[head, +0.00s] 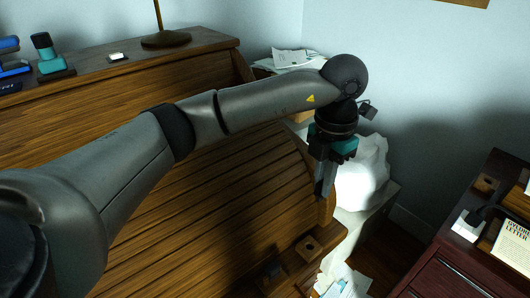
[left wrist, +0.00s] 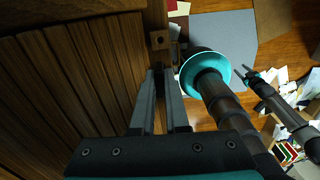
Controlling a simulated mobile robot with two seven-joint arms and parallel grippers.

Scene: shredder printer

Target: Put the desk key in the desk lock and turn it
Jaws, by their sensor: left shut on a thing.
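My left gripper (head: 321,192) points down at the right edge of the roll-top desk (head: 235,200). Its two narrow grey fingers also show in the left wrist view (left wrist: 161,71), close together at the tips. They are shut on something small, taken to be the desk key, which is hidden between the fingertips. The desk lock (head: 308,247) looks like a small wooden block with a dark hole at the desk's front right corner. It also shows in the left wrist view (left wrist: 160,40), just beyond the fingertips and apart from them.
A small dark block (head: 274,270) sits near the lock. A lamp base (head: 166,39) and a teal-and-black object (head: 48,55) stand on the desk top. A white crumpled bag (head: 362,178) is behind the gripper. A dark red cabinet (head: 455,272) stands at right, across a floor gap.

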